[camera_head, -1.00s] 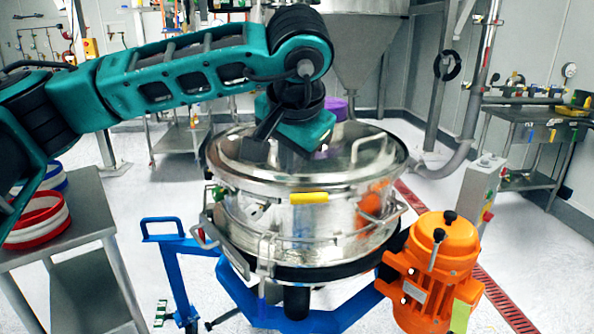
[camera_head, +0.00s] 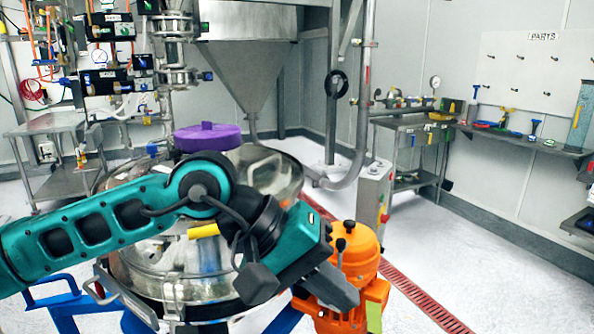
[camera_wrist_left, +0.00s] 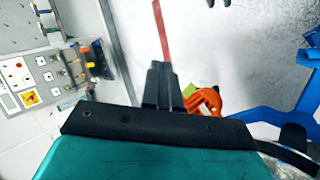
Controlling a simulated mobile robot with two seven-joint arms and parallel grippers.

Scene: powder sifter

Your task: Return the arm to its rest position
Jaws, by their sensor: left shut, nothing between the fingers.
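My left arm reaches in from the left in the head view, in front of the steel sifter (camera_head: 160,265). My left gripper (camera_head: 340,292) points down and right, beside the orange motor (camera_head: 352,250) and partly in front of it. Its fingers are together with nothing between them. In the left wrist view the closed fingers (camera_wrist_left: 163,85) point away over the floor, with the motor (camera_wrist_left: 203,101) just to their right. The arm hides part of the sifter's lid and body. My right gripper is in neither view.
A purple lid (camera_head: 207,137) shows behind the sifter. A blue frame (camera_head: 62,303) carries the sifter. A grey control box (camera_head: 374,198) stands behind the motor. A steel side table (camera_head: 410,135) and a wall shelf (camera_head: 530,142) are at the right. The floor on the right is clear.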

